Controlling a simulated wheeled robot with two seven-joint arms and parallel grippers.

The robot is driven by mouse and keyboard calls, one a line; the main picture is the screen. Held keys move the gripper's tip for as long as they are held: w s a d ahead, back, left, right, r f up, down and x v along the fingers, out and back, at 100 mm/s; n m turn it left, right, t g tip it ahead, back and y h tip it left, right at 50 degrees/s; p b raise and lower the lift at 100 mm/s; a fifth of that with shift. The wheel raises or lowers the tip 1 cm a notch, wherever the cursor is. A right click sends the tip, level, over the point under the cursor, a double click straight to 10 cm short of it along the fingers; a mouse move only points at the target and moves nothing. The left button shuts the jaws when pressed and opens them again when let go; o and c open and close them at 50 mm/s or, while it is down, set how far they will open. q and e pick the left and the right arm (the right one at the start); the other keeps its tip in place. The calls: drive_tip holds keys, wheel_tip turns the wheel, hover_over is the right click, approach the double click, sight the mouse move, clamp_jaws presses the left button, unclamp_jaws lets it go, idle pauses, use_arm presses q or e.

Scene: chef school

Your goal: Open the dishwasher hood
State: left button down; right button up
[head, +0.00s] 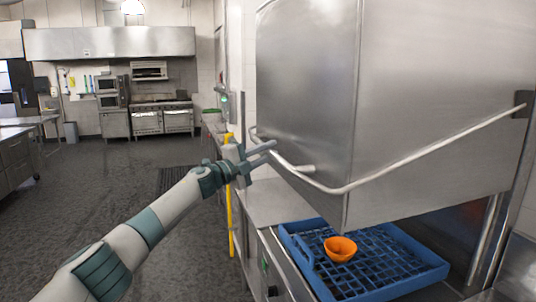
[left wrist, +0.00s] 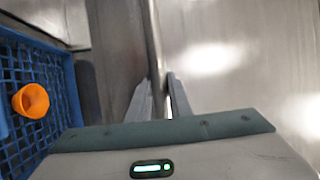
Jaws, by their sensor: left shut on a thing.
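The dishwasher hood (head: 310,80) is a large steel box on the right of the head view. It stands raised, with an open gap beneath it. Its handle (head: 430,150) is a bent metal bar running round the hood's lower part. My left gripper (head: 262,150) is at the handle's far left portion, shut on the bar. In the left wrist view the handle (left wrist: 154,45) runs between the fingertips of the left gripper (left wrist: 160,82). The hood's steel face (left wrist: 230,45) fills the right of that view. My right gripper is not in view.
A blue dish rack (head: 297,241) sits under the hood with an orange bowl (head: 340,249) in it. A steel counter (head: 265,200) lies beyond. Open floor (head: 130,165) stretches left. Ovens (head: 160,118) and a steel extractor canopy (head: 110,41) are at the back.

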use_arm(q)
drive_tip(key=c, duration=1.6)
unclamp_jaws()
drive_tip(key=shift+a+f, duration=0.1)
drive_tip(key=shift+b+v, duration=2.85)
drive_tip(key=shift+v, duration=5.85)
